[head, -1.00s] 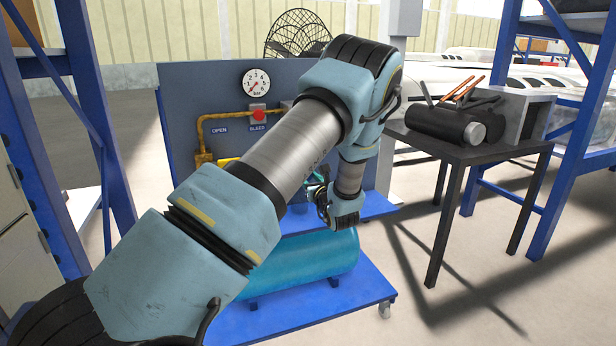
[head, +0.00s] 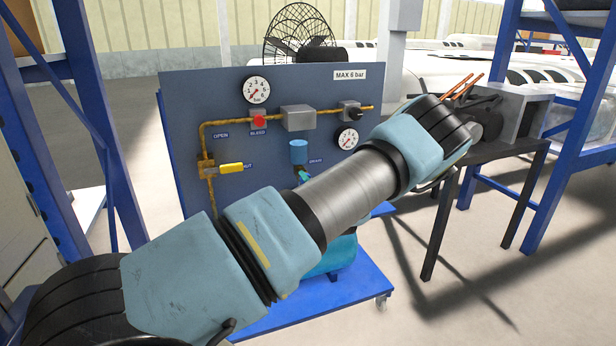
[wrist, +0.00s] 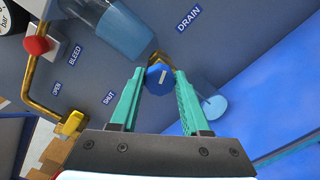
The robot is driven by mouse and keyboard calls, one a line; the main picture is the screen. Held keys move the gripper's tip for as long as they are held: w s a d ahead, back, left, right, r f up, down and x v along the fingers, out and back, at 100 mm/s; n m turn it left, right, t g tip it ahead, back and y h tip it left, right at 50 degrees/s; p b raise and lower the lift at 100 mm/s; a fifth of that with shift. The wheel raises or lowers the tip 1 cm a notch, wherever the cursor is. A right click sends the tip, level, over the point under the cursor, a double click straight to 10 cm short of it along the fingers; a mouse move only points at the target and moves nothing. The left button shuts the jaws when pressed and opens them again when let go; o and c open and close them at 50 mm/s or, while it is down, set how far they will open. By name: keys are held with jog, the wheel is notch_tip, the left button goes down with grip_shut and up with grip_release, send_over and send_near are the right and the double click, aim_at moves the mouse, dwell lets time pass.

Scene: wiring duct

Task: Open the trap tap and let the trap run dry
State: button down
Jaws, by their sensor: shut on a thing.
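The trap (head: 299,152) is a blue bowl on the grey panel, beside the DRAIN label. In the wrist view its clear blue bowl (wrist: 125,28) shows at the top; I cannot tell the liquid level. The trap tap (wrist: 159,77) is a round blue knob with a white line, in front of a brass fitting. My gripper (wrist: 158,82) has its green fingers on both sides of the knob, shut on it. In the head view my arm hides most of the gripper and the tap.
The panel carries a yellow-handled valve (head: 231,168), a red BLEED button (head: 259,121), an upper gauge (head: 257,91) and a lower gauge (head: 347,138). The blue cart base (head: 350,285) lies below. A dark table (head: 490,150) stands at the right, near my arm.

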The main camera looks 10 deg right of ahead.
jog(key=shift+m+p, duration=0.55)
jog(key=shift+m, duration=0.55)
jog(key=shift+c, duration=1.9)
grip_release()
jog(key=s+d+b, duration=0.1)
jog(key=s, duration=0.9)
jog(key=shift+s+d, duration=0.2)
jog(key=shift+s, duration=0.2)
